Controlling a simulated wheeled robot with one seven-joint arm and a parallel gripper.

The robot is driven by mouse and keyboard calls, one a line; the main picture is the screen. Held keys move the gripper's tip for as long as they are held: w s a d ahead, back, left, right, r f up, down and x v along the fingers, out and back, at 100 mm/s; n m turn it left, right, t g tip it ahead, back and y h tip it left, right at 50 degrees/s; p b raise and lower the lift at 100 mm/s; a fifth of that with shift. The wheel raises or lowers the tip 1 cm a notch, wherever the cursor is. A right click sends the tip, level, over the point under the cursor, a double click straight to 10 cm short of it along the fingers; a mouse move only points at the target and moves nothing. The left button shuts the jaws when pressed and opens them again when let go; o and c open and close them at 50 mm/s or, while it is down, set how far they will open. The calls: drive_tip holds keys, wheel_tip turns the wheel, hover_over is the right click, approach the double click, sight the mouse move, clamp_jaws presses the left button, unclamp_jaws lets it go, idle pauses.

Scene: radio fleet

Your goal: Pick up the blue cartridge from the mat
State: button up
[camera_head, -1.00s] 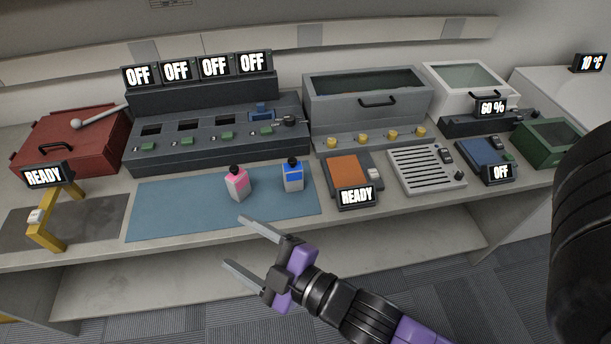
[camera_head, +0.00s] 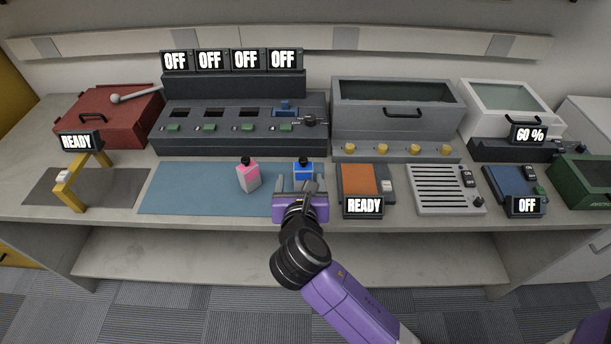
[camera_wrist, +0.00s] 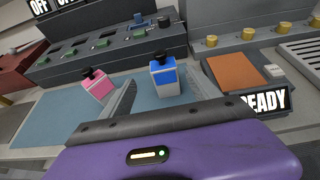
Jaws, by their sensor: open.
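The blue cartridge (camera_head: 303,171) stands upright on the right part of the blue mat (camera_head: 190,190). It has a black cap and a pale lower body, which shows in the wrist view (camera_wrist: 164,80). A pink cartridge (camera_head: 248,177) with a black cap stands on the mat to its left. My gripper (camera_head: 300,186) is open at the mat's front edge, just in front of the blue cartridge. In the wrist view the two fingers (camera_wrist: 163,95) point toward the blue cartridge, which shows between them. I cannot tell whether they touch it. The gripper partly hides its lower part in the head view.
Right of the mat is an orange pad device (camera_head: 357,179) with a READY display. Behind the mat stands a dark slotted console (camera_head: 240,148). A yellow bracket (camera_head: 72,193) stands at the left. The left part of the mat is clear.

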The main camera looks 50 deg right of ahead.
sight(303, 171)
drive_tip(key=x, duration=0.7)
drive_tip(key=shift+s+d, duration=0.1)
drive_tip(key=shift+d, duration=0.35)
drive_tip(key=shift+c, duration=0.2)
clamp_jaws()
